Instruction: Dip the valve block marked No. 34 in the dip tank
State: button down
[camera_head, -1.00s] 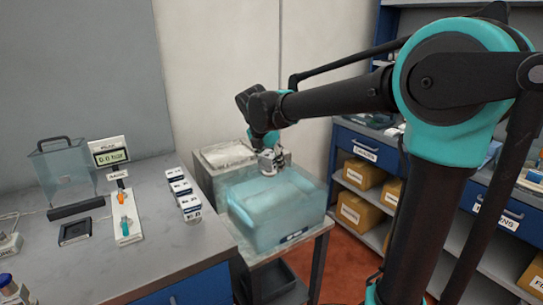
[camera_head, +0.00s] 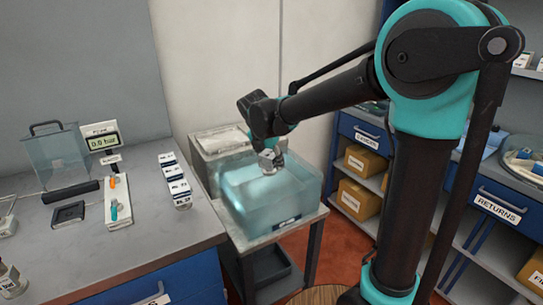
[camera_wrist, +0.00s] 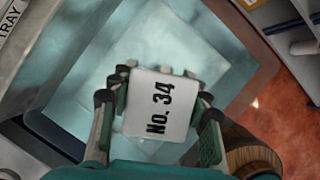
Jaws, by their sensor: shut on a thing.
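My gripper (camera_wrist: 158,82) is shut on a pale block marked "No. 34" (camera_wrist: 160,105), with its fingers on both sides of it. In the head view my gripper (camera_head: 275,150) holds the block (camera_head: 268,163) at the rear part of the dip tank. The dip tank (camera_head: 262,205) is a clear, teal-tinted box with liquid. In the wrist view the tank (camera_wrist: 75,55) lies behind the block and around it. The block looks above the liquid, but the exact height cannot be told.
The tank stands on a small metal stand, with a pale lidded container (camera_head: 222,142) behind it. The bench at left holds a row of labelled blocks (camera_head: 174,178), a gauge (camera_head: 102,142) and a clear box (camera_head: 57,155). Blue shelving (camera_head: 490,198) stands at right.

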jog(key=shift+f, duration=7)
jog(key=shift+f, duration=0.5)
jog(key=c, duration=0.7)
grip_release()
